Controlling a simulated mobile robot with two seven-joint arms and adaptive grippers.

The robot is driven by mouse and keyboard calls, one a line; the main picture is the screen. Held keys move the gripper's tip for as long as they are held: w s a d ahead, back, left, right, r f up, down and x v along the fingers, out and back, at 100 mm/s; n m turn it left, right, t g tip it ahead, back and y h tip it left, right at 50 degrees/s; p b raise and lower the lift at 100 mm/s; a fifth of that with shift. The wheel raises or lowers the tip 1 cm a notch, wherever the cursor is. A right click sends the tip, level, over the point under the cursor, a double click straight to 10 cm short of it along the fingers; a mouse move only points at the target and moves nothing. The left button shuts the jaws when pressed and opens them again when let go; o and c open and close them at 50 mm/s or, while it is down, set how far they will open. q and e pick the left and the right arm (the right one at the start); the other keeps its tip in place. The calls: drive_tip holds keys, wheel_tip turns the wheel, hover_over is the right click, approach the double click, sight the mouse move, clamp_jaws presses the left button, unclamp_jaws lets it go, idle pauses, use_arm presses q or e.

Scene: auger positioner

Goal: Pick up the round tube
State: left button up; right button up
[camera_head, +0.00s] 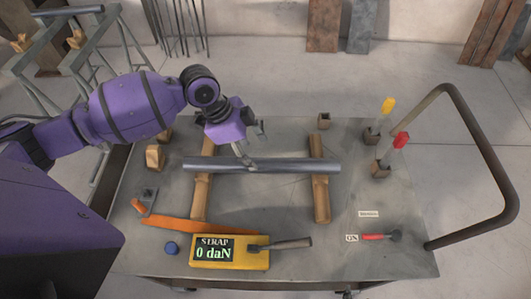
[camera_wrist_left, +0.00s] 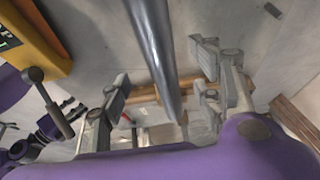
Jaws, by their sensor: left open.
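The round tube (camera_head: 290,166) is a long grey metal bar lying level across two wooden supports, a left one (camera_head: 202,194) and a right one (camera_head: 320,190). My left gripper (camera_head: 250,150) is open over the tube, left of its middle, with a fingertip overlapping it in the head view. In the left wrist view the tube (camera_wrist_left: 152,45) runs down between the two spread fingers of the left gripper (camera_wrist_left: 160,80). Whether a finger touches it I cannot tell.
The tube lies above a grey table (camera_head: 265,210). A bent metal handle (camera_head: 485,150) rises from the right edge.

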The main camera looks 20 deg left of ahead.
sight(258, 160)
use_arm(q)
drive_tip(key=shift+s+d+f, duration=0.1)
drive_tip(key=shift+d+f, duration=0.1)
drive_tip(key=shift+f, duration=0.3)
drive_tip(key=shift+s+d+f, duration=0.1)
drive_tip(key=shift+d+f, duration=0.05)
drive_tip(key=shift+f, duration=0.3)
drive_tip(key=x, duration=0.5)
drive_tip(key=shift+w+a, duration=0.2)
drive_tip(key=shift+w, duration=0.05)
clamp_jaws()
drive_tip(key=shift+w+r, duration=0.1)
use_arm(e)
drive_tip(key=shift+s+d+f, duration=0.1)
drive_tip(key=shift+s, duration=0.45)
